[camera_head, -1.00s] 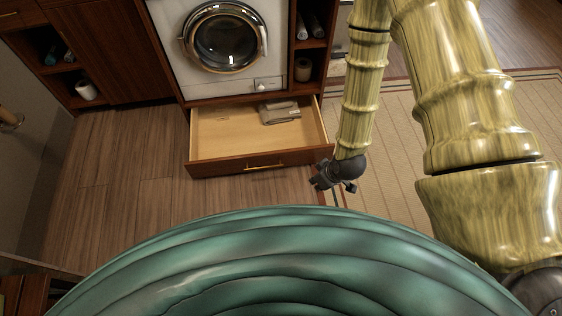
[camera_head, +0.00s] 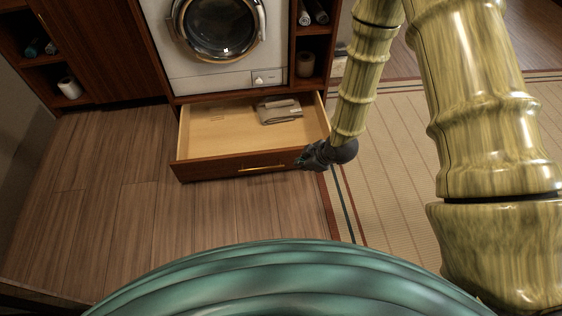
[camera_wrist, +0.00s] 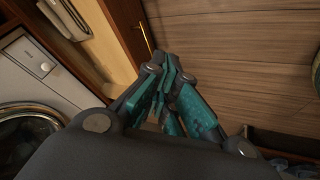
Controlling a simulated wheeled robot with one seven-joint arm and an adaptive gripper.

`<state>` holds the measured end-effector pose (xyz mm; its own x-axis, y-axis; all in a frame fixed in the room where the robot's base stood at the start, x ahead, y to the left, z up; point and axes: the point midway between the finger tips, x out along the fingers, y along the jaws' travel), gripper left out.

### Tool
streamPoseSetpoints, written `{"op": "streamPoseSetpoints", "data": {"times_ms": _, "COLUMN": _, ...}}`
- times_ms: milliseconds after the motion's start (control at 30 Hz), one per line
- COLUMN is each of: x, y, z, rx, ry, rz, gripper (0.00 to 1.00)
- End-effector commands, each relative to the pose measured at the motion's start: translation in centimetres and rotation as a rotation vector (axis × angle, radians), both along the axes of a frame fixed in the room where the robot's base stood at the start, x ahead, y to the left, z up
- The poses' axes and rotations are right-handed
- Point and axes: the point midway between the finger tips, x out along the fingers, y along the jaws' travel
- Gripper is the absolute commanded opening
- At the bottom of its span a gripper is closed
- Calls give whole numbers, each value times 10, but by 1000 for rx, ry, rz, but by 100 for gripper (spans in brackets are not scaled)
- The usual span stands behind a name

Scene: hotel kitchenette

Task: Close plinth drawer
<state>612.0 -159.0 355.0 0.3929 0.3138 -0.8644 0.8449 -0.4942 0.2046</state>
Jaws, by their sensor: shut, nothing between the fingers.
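The plinth drawer (camera_head: 215,169) stands pulled out below the washing machine, with a wooden front and a brass handle (camera_head: 262,168).
The washing machine (camera_head: 205,76) stands above the drawer. An open shelf with a brown roll (camera_head: 305,64) is to its right. A mat (camera_head: 400,170) lies on the floor at right. The wooden floor (camera_head: 130,200) in front and left is clear.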

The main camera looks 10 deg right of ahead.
Motion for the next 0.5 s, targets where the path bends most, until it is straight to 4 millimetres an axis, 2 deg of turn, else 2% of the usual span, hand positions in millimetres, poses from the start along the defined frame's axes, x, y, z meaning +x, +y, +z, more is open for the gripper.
{"op": "streamPoseSetpoints", "data": {"times_ms": 33, "x": 7, "y": 1, "z": -17, "rx": -4, "ry": -17, "rz": 23, "gripper": 0}}
{"op": "streamPoseSetpoints", "data": {"times_ms": 500, "x": 63, "y": 10, "z": -69, "rx": -62, "ry": -171, "rz": 238, "gripper": 0}}
